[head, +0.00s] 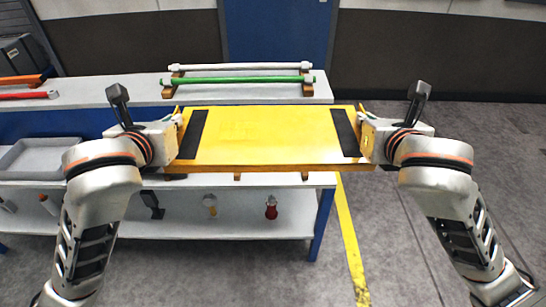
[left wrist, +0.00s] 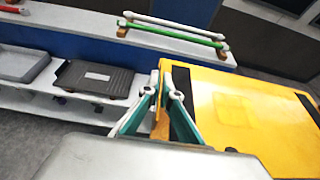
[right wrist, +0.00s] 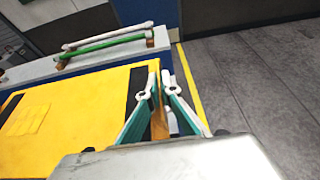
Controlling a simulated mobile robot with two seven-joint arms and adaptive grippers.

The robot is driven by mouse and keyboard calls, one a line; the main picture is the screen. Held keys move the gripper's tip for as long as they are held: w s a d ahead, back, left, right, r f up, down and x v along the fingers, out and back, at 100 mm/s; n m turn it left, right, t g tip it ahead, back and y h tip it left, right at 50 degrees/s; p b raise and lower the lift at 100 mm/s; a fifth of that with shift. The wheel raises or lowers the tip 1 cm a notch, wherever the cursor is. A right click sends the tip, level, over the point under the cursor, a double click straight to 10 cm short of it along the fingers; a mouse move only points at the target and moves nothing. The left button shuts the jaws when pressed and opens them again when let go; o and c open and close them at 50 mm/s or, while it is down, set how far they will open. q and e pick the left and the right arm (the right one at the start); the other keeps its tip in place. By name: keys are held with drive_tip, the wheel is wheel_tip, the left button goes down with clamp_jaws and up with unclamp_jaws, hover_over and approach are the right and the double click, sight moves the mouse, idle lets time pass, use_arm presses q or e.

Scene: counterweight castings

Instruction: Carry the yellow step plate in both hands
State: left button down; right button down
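The yellow step plate (head: 268,135) has a black strip near each end. It is held roughly level between my two grippers, in front of the shelf unit. My left gripper (head: 174,132) is at its left end; in the left wrist view the fingers (left wrist: 163,105) close on either side of the plate's edge (left wrist: 240,110). My right gripper (head: 366,135) is at its right end; in the right wrist view the fingers (right wrist: 160,105) close on either side of the edge of the plate (right wrist: 75,110). The fingertips are partly hidden in the head view.
Behind the plate, a shelf unit (head: 110,95) carries a green bar (head: 240,80) and a white bar (head: 240,67) on wooden rests. A grey tray (head: 40,158) and a red item (head: 271,208) are lower down. Open floor with a yellow line (head: 349,240) lies to the right.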

use_arm(q)
drive_tip(key=shift+r, duration=0.1)
use_arm(e)
drive_tip(key=shift+d+r, duration=0.1)
drive_tip(key=shift+d, duration=0.35)
